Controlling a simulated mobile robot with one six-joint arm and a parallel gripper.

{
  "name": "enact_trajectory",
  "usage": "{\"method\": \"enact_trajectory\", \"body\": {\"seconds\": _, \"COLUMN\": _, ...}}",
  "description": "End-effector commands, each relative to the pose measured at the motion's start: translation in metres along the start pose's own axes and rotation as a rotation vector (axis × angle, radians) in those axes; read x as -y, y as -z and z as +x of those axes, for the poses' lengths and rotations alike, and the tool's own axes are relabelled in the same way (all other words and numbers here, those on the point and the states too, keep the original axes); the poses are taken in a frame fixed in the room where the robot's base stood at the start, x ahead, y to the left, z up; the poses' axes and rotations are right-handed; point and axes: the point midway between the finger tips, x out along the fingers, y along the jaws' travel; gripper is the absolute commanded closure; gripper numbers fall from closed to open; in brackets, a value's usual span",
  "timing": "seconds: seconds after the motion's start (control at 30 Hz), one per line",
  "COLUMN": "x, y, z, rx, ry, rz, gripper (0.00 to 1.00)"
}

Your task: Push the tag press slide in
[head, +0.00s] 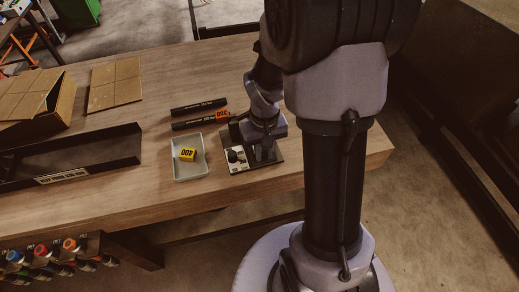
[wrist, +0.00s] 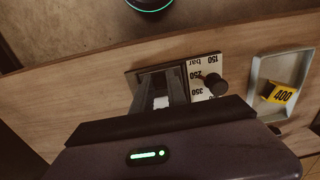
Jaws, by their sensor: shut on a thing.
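The tag press (head: 237,158) is a small dark-based unit near the table's front edge, with a white dial plate marked 150, 250, 350 bar and a black knob. In the wrist view the dial plate (wrist: 200,72) lies just right of my fingers. My gripper (wrist: 161,92) is down over the left part of the press, its two dark fingers shut on a small pale part between them, which I take to be the slide. In the head view my gripper (head: 263,150) hides most of that side. How far in the slide sits cannot be told.
A grey tray (head: 176,174) holds a yellow 400 tag (head: 187,154) left of the press. Two black hoses (head: 198,106) lie behind it, the nearer with an orange tag (head: 222,115). A long black bin (head: 85,157) and cardboard (head: 114,83) lie further left.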

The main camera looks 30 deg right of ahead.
Motion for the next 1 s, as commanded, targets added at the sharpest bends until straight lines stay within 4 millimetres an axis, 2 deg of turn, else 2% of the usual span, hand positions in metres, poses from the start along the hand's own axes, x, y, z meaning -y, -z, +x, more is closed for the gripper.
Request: {"method": "enact_trajectory", "body": {"seconds": 1.0, "x": 0.0, "y": 0.026, "z": 0.0, "rx": -0.001, "ry": 0.0, "rz": -0.001, "gripper": 1.0}}
